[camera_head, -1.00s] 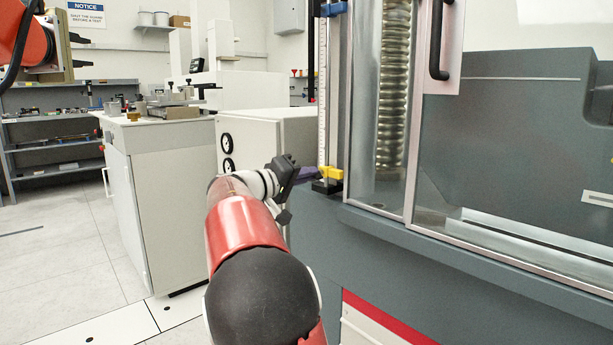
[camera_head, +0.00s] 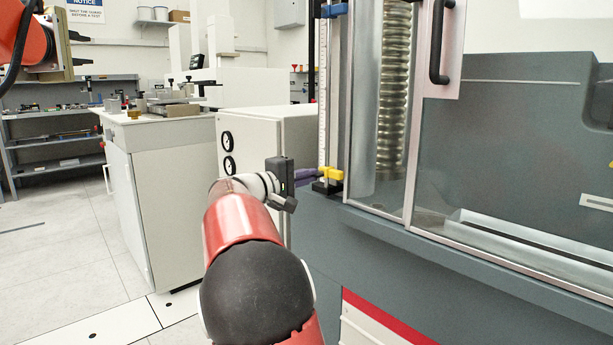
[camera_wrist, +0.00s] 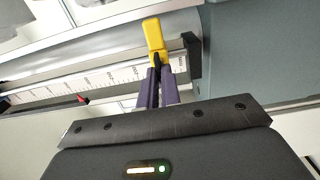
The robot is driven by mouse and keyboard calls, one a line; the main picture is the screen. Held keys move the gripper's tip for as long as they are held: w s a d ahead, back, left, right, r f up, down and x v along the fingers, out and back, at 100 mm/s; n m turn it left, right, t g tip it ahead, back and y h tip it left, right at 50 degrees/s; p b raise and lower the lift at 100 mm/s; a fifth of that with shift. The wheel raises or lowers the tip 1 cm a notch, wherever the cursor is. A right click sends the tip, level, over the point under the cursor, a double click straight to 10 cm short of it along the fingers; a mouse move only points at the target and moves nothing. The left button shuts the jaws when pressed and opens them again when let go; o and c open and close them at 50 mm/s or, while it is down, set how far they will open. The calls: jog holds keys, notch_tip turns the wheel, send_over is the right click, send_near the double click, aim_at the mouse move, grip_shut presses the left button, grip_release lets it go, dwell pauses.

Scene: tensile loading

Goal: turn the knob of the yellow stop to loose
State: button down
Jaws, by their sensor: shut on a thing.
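The yellow stop (camera_head: 331,174) sits low on the upright white scale, just above a black base block, at the left edge of the machine. In the wrist view the yellow stop (camera_wrist: 154,36) lies straight ahead of my gripper, beside the scale. My gripper (camera_head: 314,176) reaches it from the left with its purple fingers. In the wrist view my gripper (camera_wrist: 157,74) is shut on the dark knob (camera_wrist: 156,60) of the stop. The fingers hide most of the knob, so its setting cannot be read.
The scale (camera_wrist: 100,80) runs along a metal rail and carries a small red pointer (camera_wrist: 83,98). A blue clamp (camera_head: 334,10) sits higher on the rail. The glazed door (camera_head: 400,120) is right of the stop. A white cabinet (camera_head: 262,145) stands behind my arm.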

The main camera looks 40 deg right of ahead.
dwell(0.3)
jog(key=c, duration=1.6)
grip_release()
jog(key=shift+a, duration=0.1)
jog(key=a, duration=0.7)
jog(key=shift+s+a+b, duration=0.3)
jog(key=shift+b, duration=0.1)
